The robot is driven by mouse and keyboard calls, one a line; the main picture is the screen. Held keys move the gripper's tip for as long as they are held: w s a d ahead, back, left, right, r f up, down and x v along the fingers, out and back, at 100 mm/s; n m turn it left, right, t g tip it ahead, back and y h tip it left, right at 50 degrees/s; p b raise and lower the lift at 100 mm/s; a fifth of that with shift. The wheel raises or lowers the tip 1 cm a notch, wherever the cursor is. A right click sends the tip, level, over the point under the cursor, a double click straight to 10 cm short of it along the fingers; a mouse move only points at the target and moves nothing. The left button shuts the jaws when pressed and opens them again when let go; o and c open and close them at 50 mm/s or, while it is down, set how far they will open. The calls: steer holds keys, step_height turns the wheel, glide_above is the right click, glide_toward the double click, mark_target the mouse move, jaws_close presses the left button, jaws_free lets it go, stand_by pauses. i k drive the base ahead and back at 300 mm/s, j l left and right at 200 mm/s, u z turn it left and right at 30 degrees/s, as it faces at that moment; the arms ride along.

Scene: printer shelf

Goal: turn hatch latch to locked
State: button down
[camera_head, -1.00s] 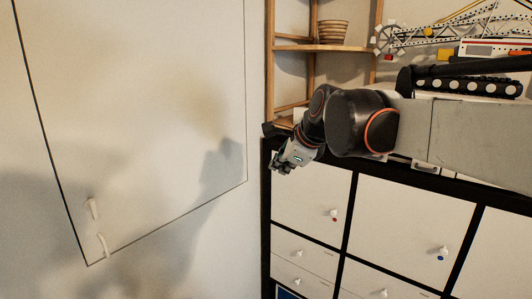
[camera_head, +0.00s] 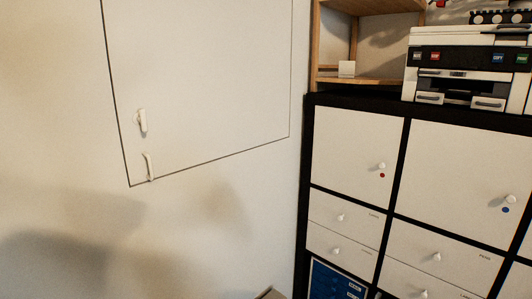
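The hatch (camera_head: 215,75) is a large pale panel outlined by a thin dark line in the wall at the upper left. Its lower edge and corner show; its top is out of view. Near its lower left corner is a small white upright piece (camera_head: 142,121), which looks like the latch. Just below it is a curved white handle (camera_head: 149,167) near the hatch's bottom edge. The latch piece stands nearly vertical, tilted slightly; whether it is locked I cannot tell. My gripper is not in view.
A black-framed cabinet with white doors (camera_head: 355,150) and drawers stands to the right. On it are a wooden shelf (camera_head: 375,6) and a toy-like printer (camera_head: 470,70). A small brown edge (camera_head: 270,294) shows at the bottom. The wall below the hatch is clear.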

mark_target(141, 118)
steer(key=u, duration=1.4)
